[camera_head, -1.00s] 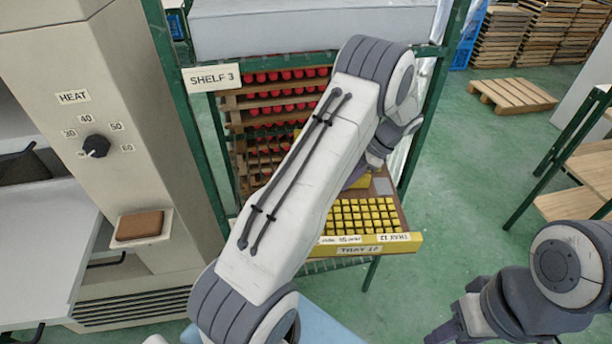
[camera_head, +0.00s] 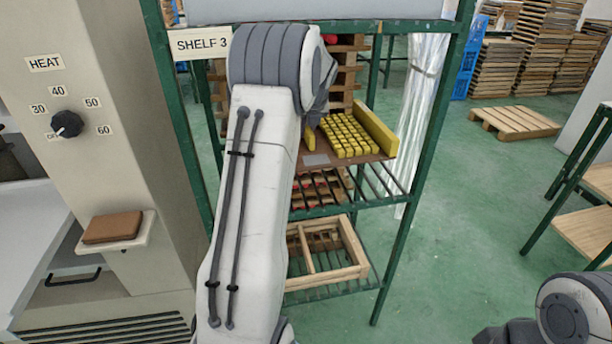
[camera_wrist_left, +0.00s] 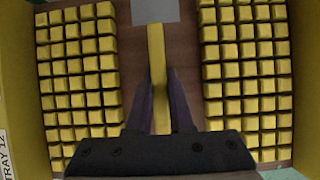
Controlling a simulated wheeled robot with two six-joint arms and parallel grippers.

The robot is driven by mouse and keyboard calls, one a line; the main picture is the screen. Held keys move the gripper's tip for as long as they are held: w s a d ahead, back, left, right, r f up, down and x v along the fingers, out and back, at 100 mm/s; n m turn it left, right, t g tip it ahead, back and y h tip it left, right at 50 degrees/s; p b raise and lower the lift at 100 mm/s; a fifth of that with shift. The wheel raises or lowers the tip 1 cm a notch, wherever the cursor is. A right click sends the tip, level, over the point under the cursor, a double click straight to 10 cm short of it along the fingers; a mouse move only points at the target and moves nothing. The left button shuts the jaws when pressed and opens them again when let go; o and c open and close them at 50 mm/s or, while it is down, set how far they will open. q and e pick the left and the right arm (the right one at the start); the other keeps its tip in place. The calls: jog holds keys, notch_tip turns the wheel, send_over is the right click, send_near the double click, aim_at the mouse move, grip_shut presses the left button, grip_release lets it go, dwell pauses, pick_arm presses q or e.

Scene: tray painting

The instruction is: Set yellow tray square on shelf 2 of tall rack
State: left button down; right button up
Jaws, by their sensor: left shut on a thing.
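The yellow tray (camera_head: 375,126) has a brown floor, yellow walls and rows of small yellow blocks. In the head view it is in the opening of the tall rack (camera_head: 401,215), above a green slatted shelf (camera_head: 376,183); I cannot tell if it touches the slats. My arm covers its left part. In the left wrist view, my left gripper (camera_wrist_left: 159,88) is shut on the tray's yellow middle bar (camera_wrist_left: 157,60), with blocks on both sides. A "TRAY 12" label shows on the tray wall (camera_wrist_left: 10,120).
A "SHELF 3" sign (camera_head: 203,43) hangs at the rack's upper left. A heater cabinet (camera_head: 130,150) stands close on the left. Green floor (camera_head: 470,220) is open to the right.

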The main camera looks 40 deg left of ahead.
pick_arm(q)
jog(key=shift+a+f+b, duration=0.1)
jog(key=shift+f+b, duration=1.2)
jog(key=shift+f, duration=3.5)
jog(key=shift+f, duration=0.1)
jog(key=c, duration=0.8)
grip_release()
jog(key=shift+f, duration=0.1)
